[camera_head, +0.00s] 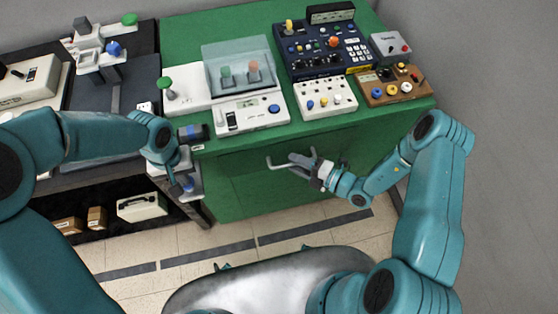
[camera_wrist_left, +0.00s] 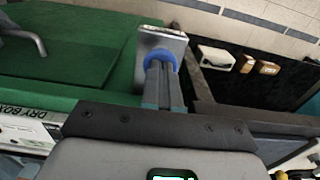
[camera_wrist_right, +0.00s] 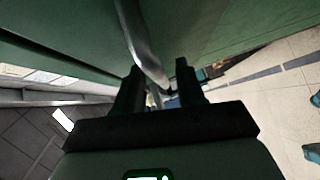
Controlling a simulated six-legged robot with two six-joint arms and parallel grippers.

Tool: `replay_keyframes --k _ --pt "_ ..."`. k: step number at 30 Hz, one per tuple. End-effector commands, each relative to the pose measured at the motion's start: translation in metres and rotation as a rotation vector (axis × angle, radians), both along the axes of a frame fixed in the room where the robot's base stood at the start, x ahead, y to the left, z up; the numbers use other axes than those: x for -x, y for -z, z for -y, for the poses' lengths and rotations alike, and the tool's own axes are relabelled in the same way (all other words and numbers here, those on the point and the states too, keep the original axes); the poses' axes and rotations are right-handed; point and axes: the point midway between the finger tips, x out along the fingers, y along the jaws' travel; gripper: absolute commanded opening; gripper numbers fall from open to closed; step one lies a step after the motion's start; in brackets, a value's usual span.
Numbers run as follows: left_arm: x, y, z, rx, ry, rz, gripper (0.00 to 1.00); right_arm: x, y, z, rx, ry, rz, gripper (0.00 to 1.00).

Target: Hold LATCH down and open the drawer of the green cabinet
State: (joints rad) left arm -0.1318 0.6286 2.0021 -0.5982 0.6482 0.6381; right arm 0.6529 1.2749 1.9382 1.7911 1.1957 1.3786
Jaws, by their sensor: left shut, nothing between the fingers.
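The green cabinet (camera_head: 240,180) stands ahead, with a bent grey metal handle (camera_head: 280,163) on its front; I cannot tell any drawer gap. The handle also shows in the right wrist view (camera_wrist_right: 140,42). My right gripper (camera_head: 298,162) is at the handle, its fingers spread with the bar between them. A round blue button (camera_wrist_left: 159,58) on a grey plate (camera_wrist_left: 165,42), apparently LATCH, is at the cabinet's left side; no label is readable. My left gripper (camera_wrist_left: 162,85) is shut and empty, its fingertips at the button, apparently touching it. The fingers partly hide the button.
A black shelf unit (camera_head: 85,205) with small boxes stands at the left of the cabinet. Panels, a clear cover (camera_head: 238,62) and a dry box (camera_head: 250,112) are on the cabinet top. Tiled floor (camera_head: 215,238) is open in front.

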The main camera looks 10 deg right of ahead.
Motion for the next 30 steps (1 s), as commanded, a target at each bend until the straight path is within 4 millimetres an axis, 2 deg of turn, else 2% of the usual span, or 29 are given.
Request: replay_keyframes --k 5,12,13,16,22,30 --pt "0.0 0.0 0.0 0.0 0.0 -0.001 0.0 -0.008 0.002 -0.009 0.0 -0.001 0.0 0.39" --pt "0.0 0.0 0.0 0.0 0.0 -0.001 0.0 -0.009 0.002 -0.009 0.0 0.0 0.0 0.39" --pt "0.0 0.0 0.0 0.0 0.0 -0.001 0.0 -0.009 0.002 -0.009 0.0 0.0 0.0 0.32" --pt "0.0 0.0 0.0 0.0 0.0 -0.001 0.0 -0.008 0.002 -0.009 0.0 0.0 0.0 0.0" --pt "0.0 0.0 0.0 0.0 0.0 -0.001 0.0 -0.005 0.002 -0.009 -0.001 0.0 -0.001 0.0" --pt "0.0 0.001 0.0 -0.001 0.0 -0.001 0.0 0.034 0.003 -0.008 -0.001 0.002 -0.004 0.0"
